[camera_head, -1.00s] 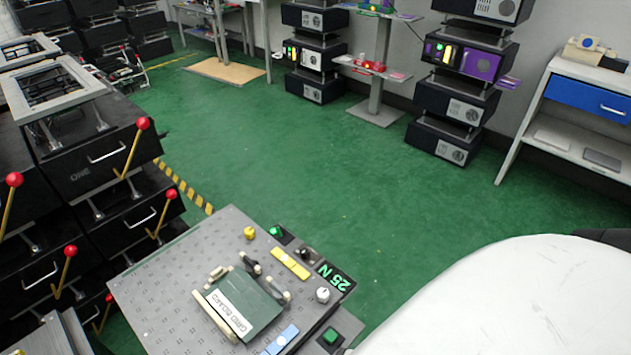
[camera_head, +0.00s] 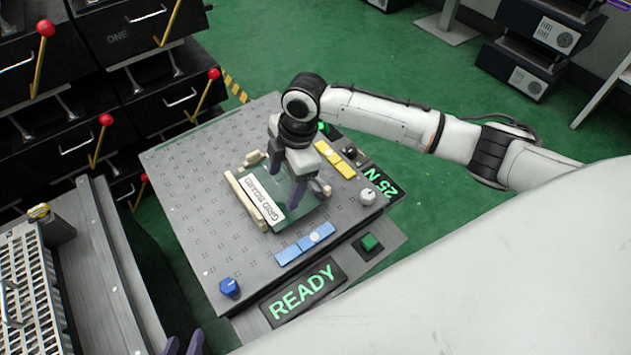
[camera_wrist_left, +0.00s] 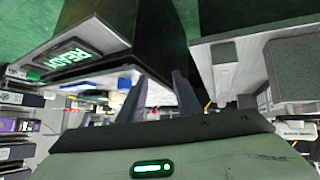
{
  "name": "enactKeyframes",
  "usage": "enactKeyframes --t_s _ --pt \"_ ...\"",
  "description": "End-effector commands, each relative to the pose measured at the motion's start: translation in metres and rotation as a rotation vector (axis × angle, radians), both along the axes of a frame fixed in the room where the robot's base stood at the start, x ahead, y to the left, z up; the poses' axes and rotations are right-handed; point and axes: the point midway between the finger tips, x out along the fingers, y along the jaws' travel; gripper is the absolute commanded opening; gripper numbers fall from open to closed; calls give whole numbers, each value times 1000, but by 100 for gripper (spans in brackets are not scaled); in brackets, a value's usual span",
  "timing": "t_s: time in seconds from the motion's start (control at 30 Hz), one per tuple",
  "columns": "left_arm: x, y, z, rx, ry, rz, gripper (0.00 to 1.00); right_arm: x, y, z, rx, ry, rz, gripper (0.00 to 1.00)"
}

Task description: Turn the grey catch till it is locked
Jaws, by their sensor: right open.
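A green board labelled GRID BOARD (camera_head: 262,198) lies on a grey perforated plate (camera_head: 190,205) in the head view, with cream bars along its left side. My right gripper (camera_head: 287,190) points down over the board, open, its dark fingers at the board's upper right part.
A READY display (camera_head: 303,290), a green button (camera_head: 370,243), a blue knob (camera_head: 229,287) and a white knob (camera_head: 367,195) sit around the plate. Black drawer units with red-tipped levers (camera_head: 214,74) stand behind left. A grey slatted tray (camera_head: 30,285) is at lower left.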

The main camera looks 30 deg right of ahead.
Motion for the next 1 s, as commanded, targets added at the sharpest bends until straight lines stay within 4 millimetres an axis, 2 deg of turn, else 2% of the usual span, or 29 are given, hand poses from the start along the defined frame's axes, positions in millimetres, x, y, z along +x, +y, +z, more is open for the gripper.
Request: enactKeyframes --t_s 0.03,0.2,0.3,0.4,0.57,0.73,0.8,1.0 --pt "0 -1 -12 -4 -4 0 31 12 -22 6 -55 8 32 67" --pt "3 -3 -16 -16 -17 1 31 22 -69 39 -161 65 111 67" --pt "3 -3 -16 -19 -17 1 31 23 -83 51 -188 86 132 67" --pt "3 -4 -16 -22 -21 0 31 23 -89 52 -198 98 140 67" --pt "2 -4 -22 -27 -20 4 31 22 -89 31 -199 102 142 67" --pt "-3 -8 -32 -35 0 -2 31 22 -89 -3 -198 101 142 67" --pt "9 -12 -27 -33 -5 -22 31 22 -89 -15 -198 100 142 67" --pt "12 -17 -33 -32 20 -42 31 22 -88 -39 -198 98 141 67"
